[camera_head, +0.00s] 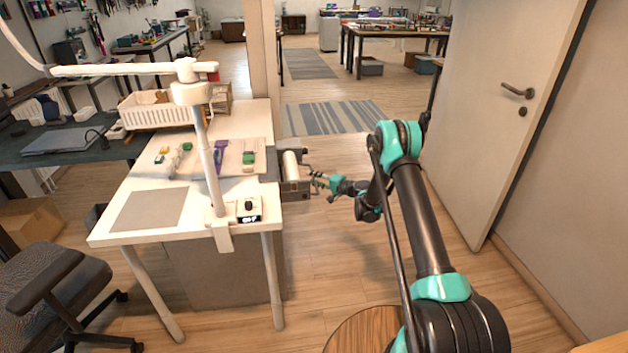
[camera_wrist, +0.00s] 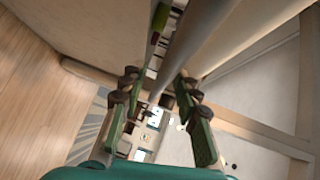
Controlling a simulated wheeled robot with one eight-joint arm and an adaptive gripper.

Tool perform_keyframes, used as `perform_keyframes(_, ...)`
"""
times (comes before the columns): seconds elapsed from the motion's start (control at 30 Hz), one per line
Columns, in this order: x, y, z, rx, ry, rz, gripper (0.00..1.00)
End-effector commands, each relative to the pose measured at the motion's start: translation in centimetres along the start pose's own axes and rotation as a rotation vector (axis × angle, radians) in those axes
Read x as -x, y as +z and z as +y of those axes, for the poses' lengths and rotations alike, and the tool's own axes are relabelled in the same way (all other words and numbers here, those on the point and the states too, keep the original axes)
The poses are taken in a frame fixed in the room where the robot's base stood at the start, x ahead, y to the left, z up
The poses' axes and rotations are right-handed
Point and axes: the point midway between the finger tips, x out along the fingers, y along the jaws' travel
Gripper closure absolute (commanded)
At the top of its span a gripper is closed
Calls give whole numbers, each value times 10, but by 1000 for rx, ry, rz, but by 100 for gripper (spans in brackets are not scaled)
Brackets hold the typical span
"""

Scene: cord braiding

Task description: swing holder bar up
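A holder (camera_head: 295,187) is fixed at the right side of the white table in the head view, with a pale roll (camera_head: 291,164) in it. A thin metal part sticks out from the holder toward my gripper; I cannot tell for sure whether it is the holder bar. My gripper (camera_head: 318,179) is just right of the holder. In the wrist view my gripper (camera_wrist: 158,92) has its two green fingers spread apart. A smooth grey bar-like part (camera_wrist: 192,52) runs down from the top toward the gap between them. I cannot tell whether they touch it.
The white table (camera_head: 150,225) carries a white basket (camera_head: 160,112), a grey mat (camera_head: 150,209), small tools and a lamp stand (camera_head: 208,150). An office chair (camera_head: 55,290) stands at lower left. A door (camera_head: 495,110) stands at right. A round wooden top (camera_head: 365,330) is in front. Floor behind my gripper is clear.

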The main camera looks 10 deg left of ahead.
Motion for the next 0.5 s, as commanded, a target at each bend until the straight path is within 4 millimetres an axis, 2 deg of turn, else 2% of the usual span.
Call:
perform_keyframes(0.07,0,0,0,0,0,0,69)
perform_keyframes(0.33,0,0,0,0,0,0,100)
perform_keyframes(0.5,0,0,0,0,0,0,100)
